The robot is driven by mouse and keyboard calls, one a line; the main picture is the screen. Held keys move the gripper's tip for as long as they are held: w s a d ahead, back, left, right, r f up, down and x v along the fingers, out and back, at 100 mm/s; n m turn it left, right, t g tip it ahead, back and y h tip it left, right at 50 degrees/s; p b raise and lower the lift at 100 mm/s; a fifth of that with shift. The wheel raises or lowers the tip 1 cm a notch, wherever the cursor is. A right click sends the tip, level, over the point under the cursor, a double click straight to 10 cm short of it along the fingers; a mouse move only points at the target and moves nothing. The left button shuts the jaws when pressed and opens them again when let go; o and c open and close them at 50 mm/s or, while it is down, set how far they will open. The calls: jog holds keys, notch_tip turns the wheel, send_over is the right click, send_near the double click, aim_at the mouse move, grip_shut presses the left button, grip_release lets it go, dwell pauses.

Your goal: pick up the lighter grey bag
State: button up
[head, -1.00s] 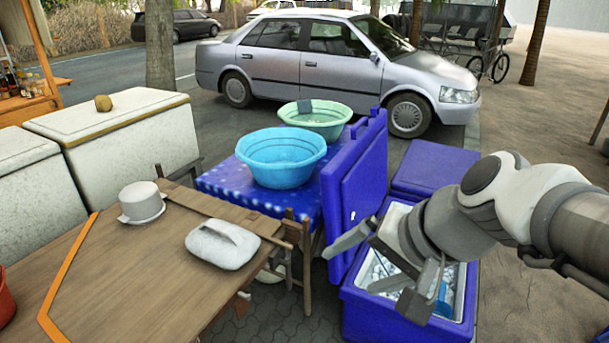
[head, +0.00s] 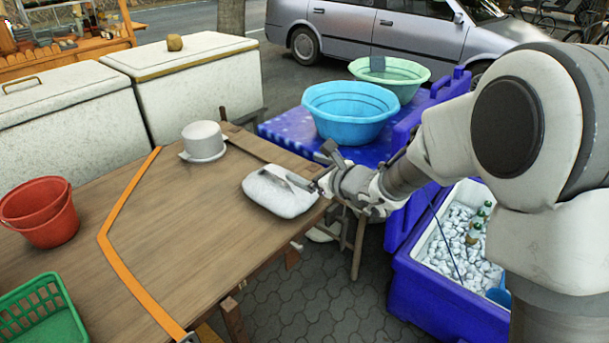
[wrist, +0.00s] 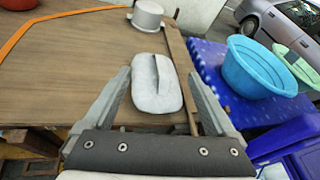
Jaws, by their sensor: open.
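The lighter grey bag (head: 279,192), a pale, rounded bundle with a raised strip along its top, lies on the right end of the wooden table. In the wrist view the bag (wrist: 157,84) lies ahead, between the lines of my two fingers. My gripper (head: 318,168) is at the table's right edge, close by the bag's right side. In the wrist view my gripper (wrist: 163,95) is open, with the fingers wide apart and nothing held. I cannot tell whether a finger touches the bag.
A grey-white pot (head: 203,140) stands behind the bag on the wooden table (head: 190,235). A red bucket (head: 45,215) and green basket (head: 40,318) are at left. Blue basin (head: 348,112) and open blue cooler (head: 425,292) with ice and bottles are at right. The table's middle is mostly clear.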

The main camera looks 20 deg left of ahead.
notch_tip(320, 180, down, 8)
jog(key=w+a+r+m+h, duration=0.1)
jog(key=w+a+m, duration=0.1)
jog(key=m, duration=0.2)
jog(key=t+b, duration=0.1)
jog(key=b, duration=0.1)
send_near(281, 174)
jog(key=x, duration=1)
jog(key=shift+a+r, duration=0.1)
jog(key=shift+r, duration=0.05)
jog(key=c, duration=1.4)
grip_shut()
jog(key=shift+s+f, duration=0.1)
jog(key=shift+f, duration=0.2)
jog(key=shift+r, duration=0.1)
